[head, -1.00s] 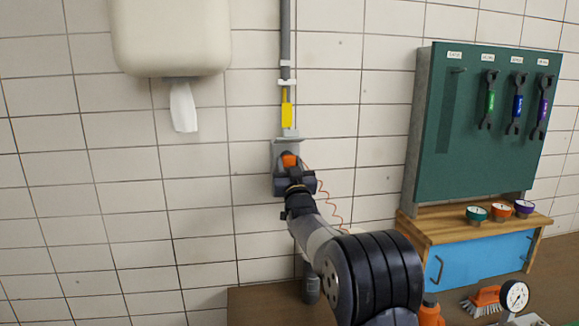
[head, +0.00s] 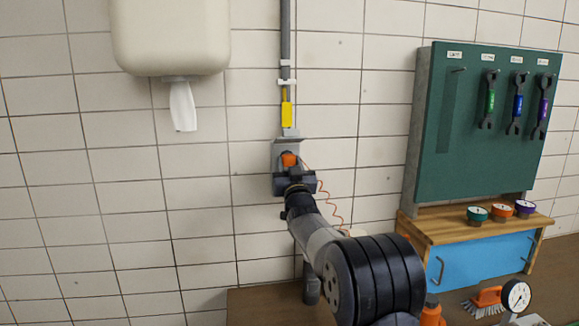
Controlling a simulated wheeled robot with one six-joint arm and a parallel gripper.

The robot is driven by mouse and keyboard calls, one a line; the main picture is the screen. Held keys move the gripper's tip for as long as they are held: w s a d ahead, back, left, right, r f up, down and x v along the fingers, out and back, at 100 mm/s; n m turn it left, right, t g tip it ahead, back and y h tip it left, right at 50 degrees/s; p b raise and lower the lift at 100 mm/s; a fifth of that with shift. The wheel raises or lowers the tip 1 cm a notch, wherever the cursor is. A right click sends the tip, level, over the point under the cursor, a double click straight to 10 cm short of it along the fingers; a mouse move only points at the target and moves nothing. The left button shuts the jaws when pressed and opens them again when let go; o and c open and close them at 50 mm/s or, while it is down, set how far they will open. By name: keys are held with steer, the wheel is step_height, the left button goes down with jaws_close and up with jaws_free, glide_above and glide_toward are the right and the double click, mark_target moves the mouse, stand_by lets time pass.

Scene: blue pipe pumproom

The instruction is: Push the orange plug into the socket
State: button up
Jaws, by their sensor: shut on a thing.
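The orange plug (head: 289,159) shows as a small orange shape at the front of the grey wall box (head: 281,150), which hangs below the grey conduit. My gripper (head: 290,174) is shut on the plug, close against the box. The socket's opening is hidden behind the plug and gripper, so I cannot tell how deep the plug sits. A thin coiled orange cord (head: 334,205) hangs to the right of my gripper.
A paper towel dispenser (head: 170,38) hangs upper left. A green tool board (head: 486,125) with wrenches stands right, above a blue drawer unit (head: 480,262) with gauges on top. A brown bench (head: 262,306) runs below. An orange brush (head: 487,299) lies lower right.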

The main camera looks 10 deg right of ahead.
steer(key=shift+w, duration=0.55)
steer(key=o, duration=1)
steer(key=b+v, duration=0.4)
steer(key=v, duration=0.6)
steer(key=shift+s+f+b, duration=0.2)
steer(key=shift+s+b, duration=0.15)
steer(key=shift+b, duration=0.05)
steer(key=shift+w, duration=0.1)
